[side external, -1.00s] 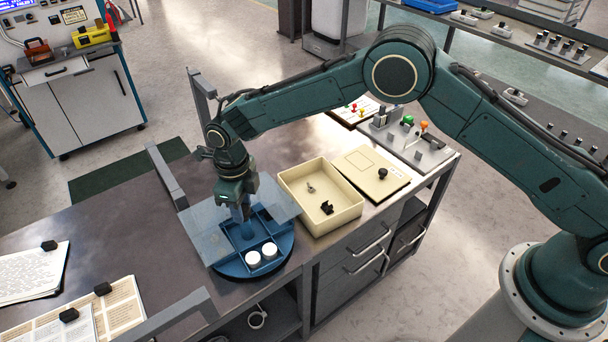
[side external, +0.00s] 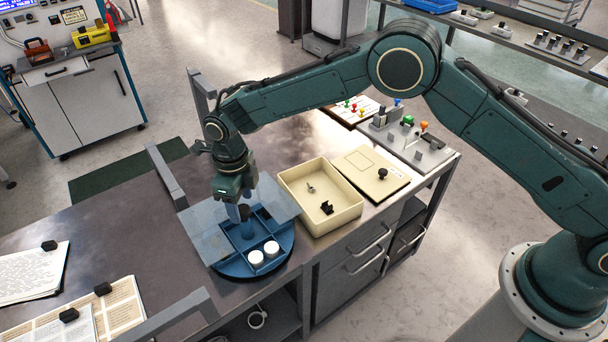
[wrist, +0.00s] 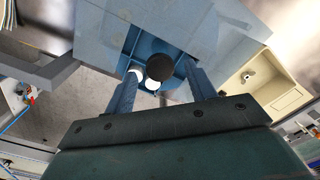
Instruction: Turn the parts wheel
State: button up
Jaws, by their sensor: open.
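The parts wheel (side external: 237,265) is a round blue tray with dividers on the bench. Two white cylinders (side external: 263,254) stand in a front compartment. Flat bluish see-through plates (side external: 201,236) cover parts of the wheel to the left and right. I cannot tell whether a finger touches the knob.
A cream bin (side external: 342,214) with small dark and metal parts stands right of the wheel. A board (side external: 366,165) with a black knob lies beyond it. Grey rails (side external: 168,177) stand on the bench at left. Papers (side external: 30,275) lie at the front left.

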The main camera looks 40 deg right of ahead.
notch_tip(320, 180, up, 12)
jog(key=shift+r, duration=0.25)
dwell(0.3)
jog(key=shift+c, duration=0.4)
jog(key=shift+d+f, duration=0.15)
jog(key=c, duration=0.7)
jog(key=shift+d+f, duration=0.25)
jog(key=c, duration=0.4)
jog(key=d+f+n, duration=0.1)
jog(key=d+f, duration=0.1)
jog(key=s+d+f+n, duration=0.1)
jog(key=d+f+n, duration=0.1)
jog(key=s+d+f+n+y, duration=0.1)
jog(key=d+f, duration=0.1)
jog(key=shift+d+n, duration=0.15)
jog(key=shift+n, duration=0.25)
grip_shut()
jog(key=s+d+f+n+y, duration=0.1)
jog(key=s+d+f+n, duration=0.4)
jog(key=s, duration=0.1)
jog(key=shift+d+f+y, duration=0.15)
jog(key=shift+d+y, duration=0.25)
